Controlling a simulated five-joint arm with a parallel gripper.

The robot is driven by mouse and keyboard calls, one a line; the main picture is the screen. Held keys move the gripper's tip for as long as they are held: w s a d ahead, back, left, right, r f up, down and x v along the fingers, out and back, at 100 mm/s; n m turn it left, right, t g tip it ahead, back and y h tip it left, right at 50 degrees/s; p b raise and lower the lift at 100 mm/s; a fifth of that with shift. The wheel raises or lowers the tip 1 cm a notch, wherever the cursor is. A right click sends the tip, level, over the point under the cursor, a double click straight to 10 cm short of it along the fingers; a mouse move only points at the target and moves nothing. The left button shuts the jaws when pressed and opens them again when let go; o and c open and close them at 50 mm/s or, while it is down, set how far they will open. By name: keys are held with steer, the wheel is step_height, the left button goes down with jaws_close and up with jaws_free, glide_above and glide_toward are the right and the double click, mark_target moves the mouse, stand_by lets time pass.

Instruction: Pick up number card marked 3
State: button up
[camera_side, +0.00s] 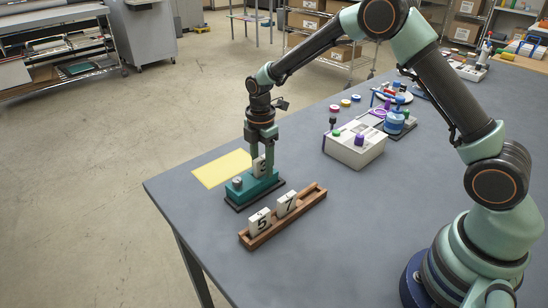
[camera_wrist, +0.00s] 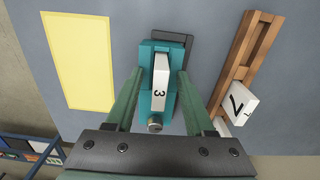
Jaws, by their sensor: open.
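The white number card marked 3 (camera_wrist: 160,85) stands in a teal holder (camera_side: 250,188) with a dark base and a round metal knob. The holder also shows in the wrist view (camera_wrist: 150,58). My gripper (camera_side: 263,165) points down over the holder. In the wrist view its two green fingers (camera_wrist: 158,85) are open, one on each side of the card, with a gap on both sides. In the side view the card (camera_side: 258,166) is partly hidden by the fingers.
A wooden rack (camera_side: 300,212) beside the holder bears cards marked 5 (camera_side: 260,221) and 7 (camera_side: 286,203). A yellow sheet (camera_side: 222,168) lies flat behind the holder. A white box with coloured knobs (camera_side: 354,150) stands further back. The table's left edge is near.

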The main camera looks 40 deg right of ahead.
jaws_close()
steer(key=shift+r, duration=0.15)
